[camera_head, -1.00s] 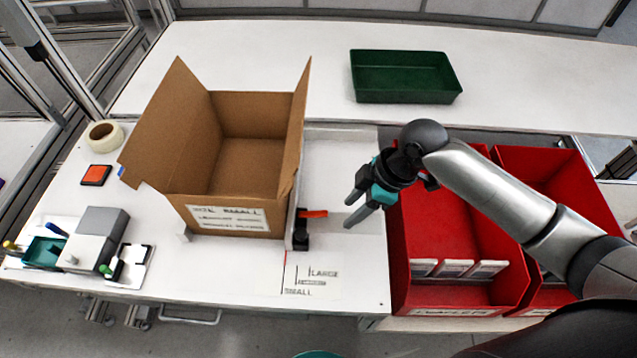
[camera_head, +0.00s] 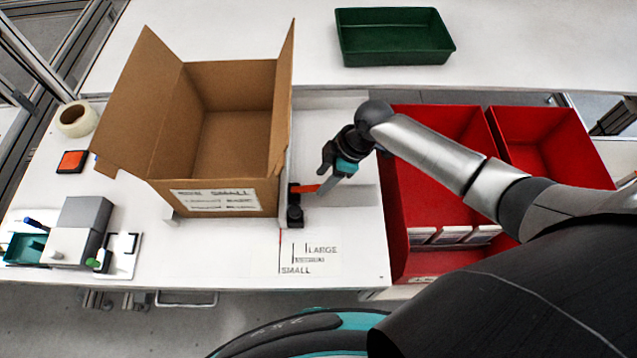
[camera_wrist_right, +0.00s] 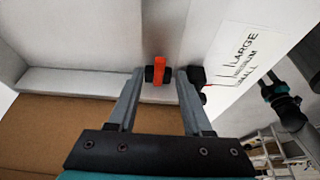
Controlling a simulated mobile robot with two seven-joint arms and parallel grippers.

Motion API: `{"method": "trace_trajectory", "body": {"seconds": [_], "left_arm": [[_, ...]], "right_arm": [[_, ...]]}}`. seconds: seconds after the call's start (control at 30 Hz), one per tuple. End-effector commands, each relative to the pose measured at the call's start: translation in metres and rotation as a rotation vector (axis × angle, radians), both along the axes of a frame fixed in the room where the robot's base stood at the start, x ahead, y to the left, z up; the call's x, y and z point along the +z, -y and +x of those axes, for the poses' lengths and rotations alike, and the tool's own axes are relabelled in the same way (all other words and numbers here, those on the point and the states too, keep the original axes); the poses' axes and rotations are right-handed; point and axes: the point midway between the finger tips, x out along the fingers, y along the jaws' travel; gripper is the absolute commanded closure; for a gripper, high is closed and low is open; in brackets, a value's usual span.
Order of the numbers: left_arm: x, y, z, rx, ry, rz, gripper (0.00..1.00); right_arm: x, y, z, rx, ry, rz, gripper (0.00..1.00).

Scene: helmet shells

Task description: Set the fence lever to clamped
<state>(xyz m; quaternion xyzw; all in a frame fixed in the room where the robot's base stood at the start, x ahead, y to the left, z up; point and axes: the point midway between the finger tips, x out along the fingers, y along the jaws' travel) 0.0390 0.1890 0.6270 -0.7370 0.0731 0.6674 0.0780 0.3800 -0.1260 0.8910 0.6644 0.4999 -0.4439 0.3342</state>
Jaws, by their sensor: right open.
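The fence lever is a small orange bar (camera_head: 304,188) on a black clamp block (camera_head: 295,210) beside the cardboard box's right side. In the head view the lever points right from the block. In the right wrist view the orange lever (camera_wrist_right: 159,70) lies between and just beyond the fingertips. My right gripper (camera_head: 326,172) is open, with its fingers close to the lever; contact cannot be told. The gripper also shows in the wrist view (camera_wrist_right: 158,78). The fence (camera_head: 288,165) runs along the box's right side, partly hidden by it. My left gripper is not in view.
The open cardboard box (camera_head: 215,200) stands left of the lever. Size marks (camera_head: 308,258) reading large, medium and small lie in front. Red bins (camera_head: 405,190) stand right, under my right arm. A green tray (camera_head: 395,60) sits behind.

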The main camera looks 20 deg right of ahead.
Motion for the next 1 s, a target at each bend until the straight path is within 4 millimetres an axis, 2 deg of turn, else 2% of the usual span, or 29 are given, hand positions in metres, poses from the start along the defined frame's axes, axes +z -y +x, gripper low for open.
{"method": "trace_trajectory", "body": {"seconds": [0.1,0.23,0.63,1.0], "left_arm": [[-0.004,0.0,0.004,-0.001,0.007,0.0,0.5],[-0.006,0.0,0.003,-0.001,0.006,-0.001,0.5],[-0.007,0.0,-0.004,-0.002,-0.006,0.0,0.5],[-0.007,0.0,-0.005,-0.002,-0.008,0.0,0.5]], "right_arm": [[-0.016,-0.007,0.002,0.0,-0.001,0.0,0.5],[-0.025,-0.01,0.003,0.0,0.0,0.0,0.5],[-0.03,-0.012,0.003,0.001,0.001,0.0,0.5],[-0.029,-0.012,0.003,0.001,0.001,0.0,0.92]]}}
